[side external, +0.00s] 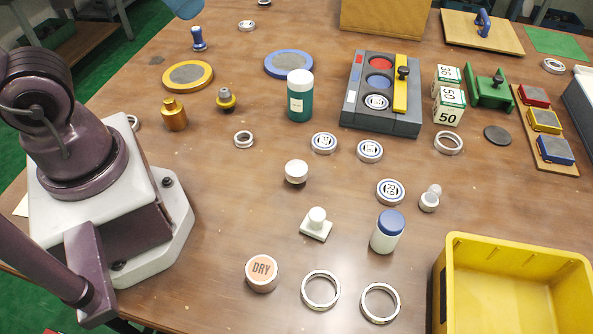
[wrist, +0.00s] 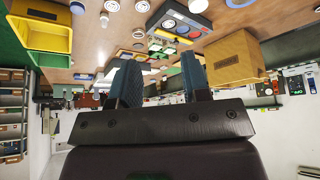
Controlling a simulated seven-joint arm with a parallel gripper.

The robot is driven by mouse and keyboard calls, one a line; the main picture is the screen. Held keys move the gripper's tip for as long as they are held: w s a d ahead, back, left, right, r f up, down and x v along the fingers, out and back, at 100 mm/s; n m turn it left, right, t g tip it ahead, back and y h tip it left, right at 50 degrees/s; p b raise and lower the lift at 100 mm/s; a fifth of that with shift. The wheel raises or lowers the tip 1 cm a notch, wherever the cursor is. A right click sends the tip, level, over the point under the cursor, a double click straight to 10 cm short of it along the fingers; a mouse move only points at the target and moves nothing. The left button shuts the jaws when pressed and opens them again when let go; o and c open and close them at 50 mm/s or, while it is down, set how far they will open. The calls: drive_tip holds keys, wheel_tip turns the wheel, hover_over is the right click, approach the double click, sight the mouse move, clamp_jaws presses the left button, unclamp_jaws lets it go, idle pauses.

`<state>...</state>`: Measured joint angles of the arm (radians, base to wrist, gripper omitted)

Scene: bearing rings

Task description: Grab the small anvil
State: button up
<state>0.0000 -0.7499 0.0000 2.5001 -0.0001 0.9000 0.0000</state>
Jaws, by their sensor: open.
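I cannot pick out a clear anvil shape in either view. A green block with a raised end and a black knob (side external: 489,90) stands at the right of the table in the side view. A small white piece with a square base and round top (side external: 317,223) stands near the middle front. My gripper (wrist: 161,78) shows in the wrist view with its two blue-grey fingers apart and nothing visible between them. It is high and away from the tabletop objects. I cannot make it out in the side view.
A yellow bin (side external: 449,277) stands at the front right. White-and-blue bearing rings (side external: 390,191), bare metal rings (side external: 320,290), a white bottle with a blue cap (side external: 385,236) and a teal jar (side external: 300,106) crowd the middle. A dark fixture tray (side external: 377,121) lies behind. The table's left middle is clearer.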

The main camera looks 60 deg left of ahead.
drive_tip(key=o, duration=0.6)
